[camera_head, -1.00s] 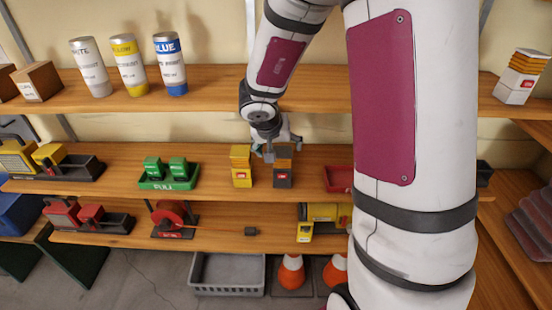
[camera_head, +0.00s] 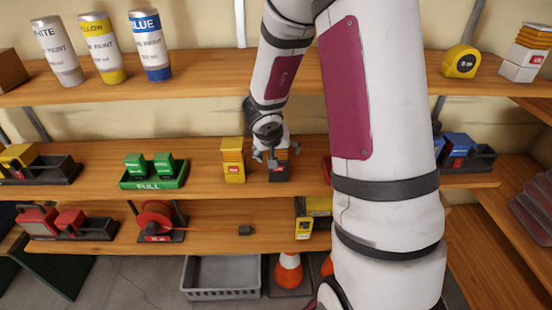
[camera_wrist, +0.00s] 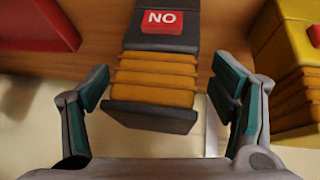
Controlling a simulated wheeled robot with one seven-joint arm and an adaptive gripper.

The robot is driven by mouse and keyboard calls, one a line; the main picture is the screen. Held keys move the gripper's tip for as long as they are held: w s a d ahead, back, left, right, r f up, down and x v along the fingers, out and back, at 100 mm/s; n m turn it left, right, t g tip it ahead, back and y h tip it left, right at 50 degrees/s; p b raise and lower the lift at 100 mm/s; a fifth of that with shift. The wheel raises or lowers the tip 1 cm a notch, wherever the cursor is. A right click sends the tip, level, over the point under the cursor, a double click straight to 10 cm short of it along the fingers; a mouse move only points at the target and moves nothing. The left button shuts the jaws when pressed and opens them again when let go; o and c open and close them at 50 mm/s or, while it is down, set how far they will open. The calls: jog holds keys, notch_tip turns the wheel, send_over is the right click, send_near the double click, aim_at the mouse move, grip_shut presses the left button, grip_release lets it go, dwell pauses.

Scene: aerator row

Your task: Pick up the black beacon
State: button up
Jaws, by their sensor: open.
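The black beacon (camera_head: 280,175) stands on the middle shelf, partly hidden by my gripper in the head view. In the wrist view the black beacon (camera_wrist: 154,108) shows a dark cap, orange ribs and a dark body with a red "NO" label. My gripper (camera_head: 271,156) is open at the beacon's upper part. In the wrist view the fingers of my gripper (camera_wrist: 163,88) are on either side of the cap and ribs, with visible gaps on both sides.
A yellow beacon (camera_head: 233,172) stands close on the left; it also shows in the wrist view (camera_wrist: 290,60). A red tray (camera_wrist: 35,25) lies on the other side. A green tray (camera_head: 153,184) with green items is farther left. The upper shelf (camera_head: 210,78) runs above and behind.

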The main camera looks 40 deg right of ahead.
grip_shut()
dwell(0.3)
jog(key=shift+r, duration=0.1)
